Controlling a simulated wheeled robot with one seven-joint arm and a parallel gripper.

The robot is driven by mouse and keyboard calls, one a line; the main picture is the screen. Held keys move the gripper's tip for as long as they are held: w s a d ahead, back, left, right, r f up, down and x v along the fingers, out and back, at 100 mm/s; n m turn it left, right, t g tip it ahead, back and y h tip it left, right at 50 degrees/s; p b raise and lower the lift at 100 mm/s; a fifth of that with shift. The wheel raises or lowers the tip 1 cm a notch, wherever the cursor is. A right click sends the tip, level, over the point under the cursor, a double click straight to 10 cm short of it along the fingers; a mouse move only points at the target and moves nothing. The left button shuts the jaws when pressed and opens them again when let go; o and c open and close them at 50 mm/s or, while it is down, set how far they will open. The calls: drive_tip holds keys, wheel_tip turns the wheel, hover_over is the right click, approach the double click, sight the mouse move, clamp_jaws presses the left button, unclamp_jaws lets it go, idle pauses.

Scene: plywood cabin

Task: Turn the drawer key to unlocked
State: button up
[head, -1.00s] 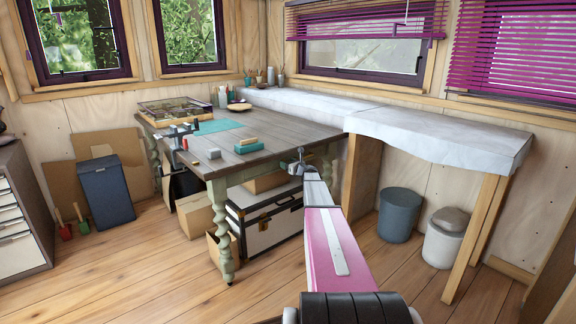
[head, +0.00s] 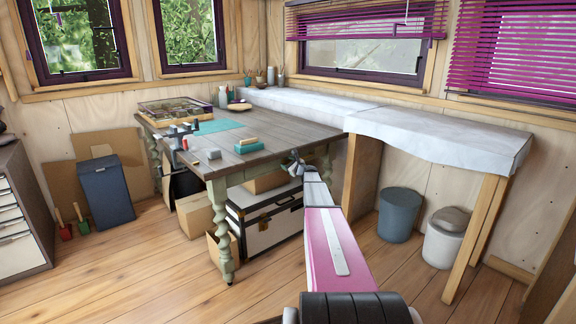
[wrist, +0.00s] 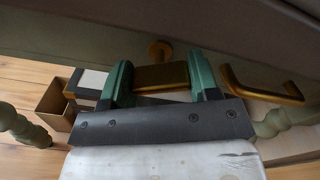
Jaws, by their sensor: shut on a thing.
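The brass key (wrist: 162,77) shows in the wrist view as a flat bar between the two green fingers of my gripper (wrist: 159,68). My gripper is shut on it. A round brass lock plate (wrist: 160,51) sits on the drawer front just beyond the key. The key's shaft is hidden, so I cannot tell how far it is turned. A brass drawer handle (wrist: 262,86) is to the right of my gripper. In the head view my gripper (head: 294,160) is at the front edge of the worktable (head: 270,133), and the key is too small to make out.
A black-and-white trunk (head: 270,232) and cardboard boxes stand under the table. A turned table leg (head: 222,230) is left of my arm. A cloth-covered bench (head: 440,135) is to the right. The floor in front is clear.

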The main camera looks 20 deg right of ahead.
drive_tip(key=n, duration=0.6)
drive_tip(key=shift+n, duration=0.3)
drive_tip(key=n, duration=0.6)
drive_tip(key=shift+n, duration=0.3)
drive_tip(key=o, duration=0.9)
drive_tip(key=shift+s, duration=0.1)
drive_tip(key=v, duration=1)
drive_tip(key=shift+s+d, duration=0.1)
drive_tip(key=shift+s, duration=0.2)
